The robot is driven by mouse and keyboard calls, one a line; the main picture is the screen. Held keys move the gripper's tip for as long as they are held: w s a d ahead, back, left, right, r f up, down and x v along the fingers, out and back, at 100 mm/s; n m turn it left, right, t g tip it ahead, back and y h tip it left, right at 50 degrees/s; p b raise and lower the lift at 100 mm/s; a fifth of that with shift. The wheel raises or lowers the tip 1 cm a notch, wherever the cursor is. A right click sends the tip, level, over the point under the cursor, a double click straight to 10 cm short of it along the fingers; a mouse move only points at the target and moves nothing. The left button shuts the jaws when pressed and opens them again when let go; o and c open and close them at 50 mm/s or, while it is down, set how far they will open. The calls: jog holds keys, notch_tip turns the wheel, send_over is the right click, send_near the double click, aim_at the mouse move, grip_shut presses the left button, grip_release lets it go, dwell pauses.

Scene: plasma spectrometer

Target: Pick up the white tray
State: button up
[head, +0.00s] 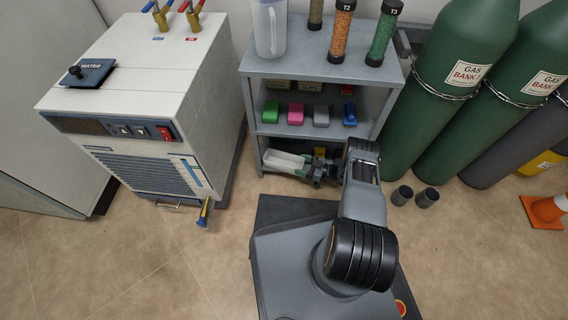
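The white tray (284,160) sits low in the grey shelf unit, at the left of its bottom level. It looks like a shallow rectangular container, with something green at its right end. My arm reaches over my base towards the shelf. My gripper (310,172) is at the right end of the tray, at the front of the bottom level. The fingers are small and dark here, so I cannot tell whether they are open or touch the tray. My arm hides part of the right side of the bottom level.
The shelf unit (308,131) holds green, pink, grey and blue items on its middle level. A clear jug (270,28) and several tubes stand on top. A white chiller (150,100) is left, green gas cylinders (455,75) right. Two dark cups (427,197) stand on the floor.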

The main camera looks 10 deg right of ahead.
jog(key=c, duration=0.4)
jog(key=shift+r, duration=0.1)
